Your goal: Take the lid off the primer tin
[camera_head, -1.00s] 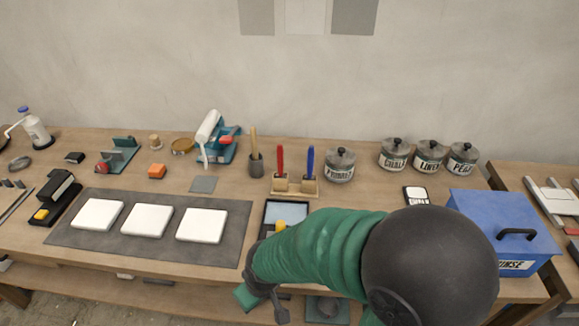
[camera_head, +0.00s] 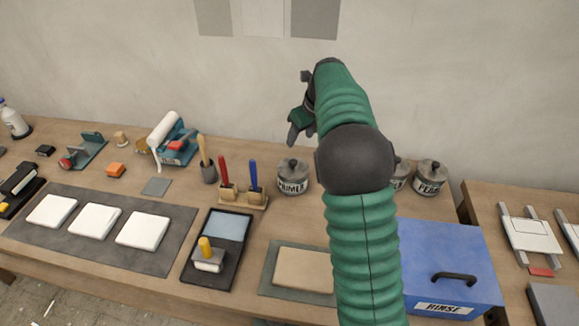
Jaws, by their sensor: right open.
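The primer tin (camera_head: 292,182) stands upright on the bench near the wall, a grey tin with a white label reading PRIMER. Its lid (camera_head: 292,166) with a dark knob is on it. My right gripper (camera_head: 294,134) is above the tin, open and empty, fingers pointing down and to the left. My green right arm rises across the right half of the view and hides part of the bench and one tin behind it. My left gripper is not in view.
A brush holder (camera_head: 243,199) with a red and a blue handle stands just left of the tin. More lidded tins, one the PEARL-like tin (camera_head: 430,178), stand to the right. The blue rinse box (camera_head: 447,262) is at front right. A black tray (camera_head: 205,272) lies in front.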

